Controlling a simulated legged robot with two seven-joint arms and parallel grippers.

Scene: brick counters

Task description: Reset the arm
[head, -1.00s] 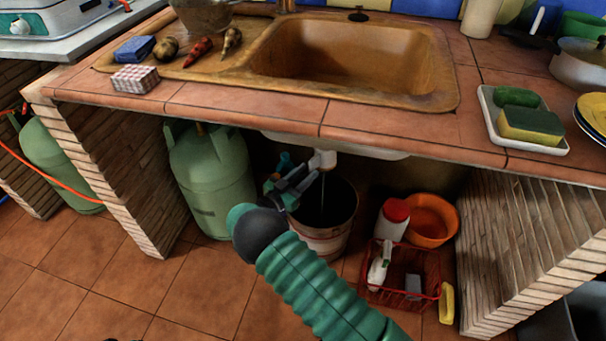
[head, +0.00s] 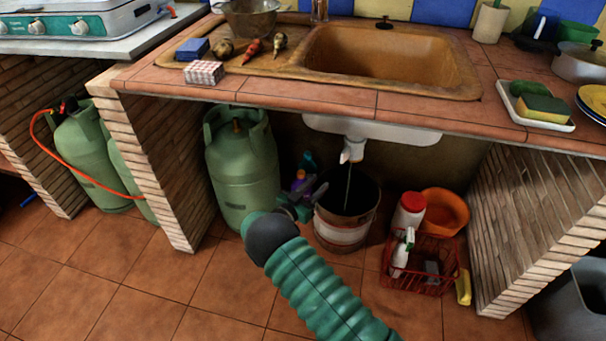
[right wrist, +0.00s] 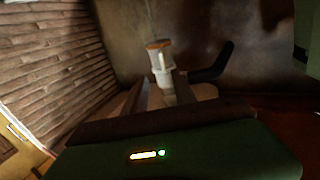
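My right arm comes in from the bottom of the head view, with a green ribbed sleeve. Its gripper (head: 312,200) is under the counter, just left of the bucket (head: 345,225) and in front of the green gas cylinder (head: 242,170). In the right wrist view its two fingers (right wrist: 160,92) stand apart. A white cylinder with an orange-brown band (right wrist: 159,62) shows between and beyond them; I see no grip on it. The part of my arm near the gripper hides some of the fingers in the head view. My left gripper is not in view.
The tiled counter (head: 290,92) with its sink (head: 385,60) overhangs the gripper. The white drain pipe (head: 352,150) hangs above the bucket. A red basket (head: 420,285) and orange bowl (head: 445,210) stand right. Brick walls flank the space; floor at left front is clear.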

